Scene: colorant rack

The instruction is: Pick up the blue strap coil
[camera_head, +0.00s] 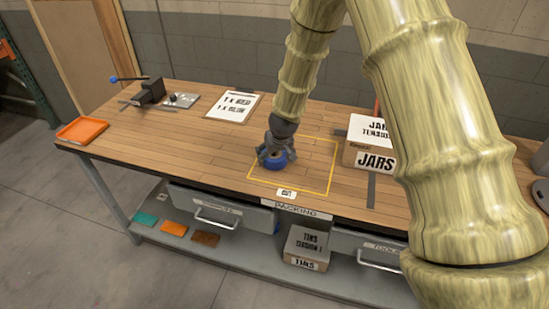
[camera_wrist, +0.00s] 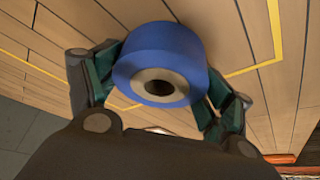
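The blue strap coil (camera_wrist: 163,62) is a thick blue ring around a pale core with a dark hole. In the head view the coil (camera_head: 274,162) is at the left part of the yellow-outlined area on the workbench, partly hidden by my gripper. My gripper (camera_head: 275,153) points down over it. In the wrist view the green-padded fingers of my gripper (camera_wrist: 160,88) lie against the coil's left and right sides, so it is shut on the coil. I cannot tell whether the coil rests on the wood or is slightly raised.
The workbench (camera_head: 190,135) carries an orange tray (camera_head: 82,130), a black vise (camera_head: 148,92), a clipboard sheet (camera_head: 233,106) and a jars box (camera_head: 370,145) right of the outlined area. The outlined area (camera_head: 310,165) is clear right of the coil. A tins box (camera_head: 306,248) is below.

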